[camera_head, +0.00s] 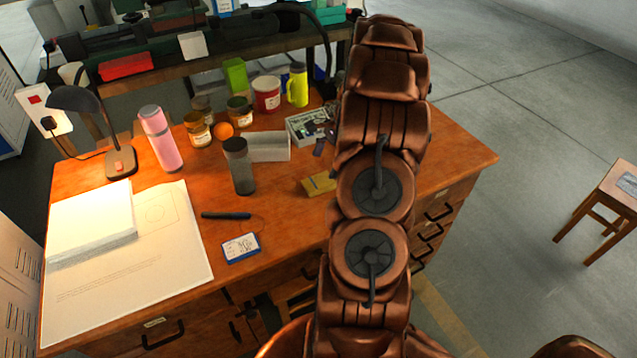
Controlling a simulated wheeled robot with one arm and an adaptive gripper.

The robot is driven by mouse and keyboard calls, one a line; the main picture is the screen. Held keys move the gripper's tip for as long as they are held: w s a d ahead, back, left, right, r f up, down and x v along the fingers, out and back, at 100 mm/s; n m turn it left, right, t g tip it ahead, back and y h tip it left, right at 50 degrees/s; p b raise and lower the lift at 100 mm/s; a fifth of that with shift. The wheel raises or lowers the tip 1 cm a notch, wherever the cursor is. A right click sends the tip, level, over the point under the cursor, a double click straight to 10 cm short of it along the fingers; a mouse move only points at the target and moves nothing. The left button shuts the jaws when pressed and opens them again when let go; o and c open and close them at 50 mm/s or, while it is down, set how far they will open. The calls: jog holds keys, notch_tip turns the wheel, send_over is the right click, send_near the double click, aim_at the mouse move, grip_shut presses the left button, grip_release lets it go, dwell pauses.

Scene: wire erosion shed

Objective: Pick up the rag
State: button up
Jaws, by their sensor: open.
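I cannot make out a rag anywhere in the head view. My brown arm rises through the middle of the picture and covers part of the wooden desk (275,205). I cannot make out my gripper; the far end of the arm is hidden behind its nearer links. Small dark pieces show at the arm's left edge by a grey tray, and I cannot tell whether they belong to the gripper. A small yellow block (319,184) lies on the desk just left of the arm.
A lamp (120,162), pink bottle (161,138), dark cup (239,165), several jars, an orange ball (223,130), papers (140,265), a pen (226,215) and a card (241,248) crowd the desk. A stool (610,195) stands right. Floor between is clear.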

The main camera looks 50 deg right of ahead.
aim_at(319, 181)
jog(key=p+x, duration=0.2)
jog(key=x, duration=0.3)
jog(key=shift+s, duration=0.2)
jog(key=shift+a+f, duration=0.1)
jog(key=shift+f, duration=0.05)
jog(key=shift+f, duration=0.25)
dwell(0.3)
jog(key=c, duration=1.1)
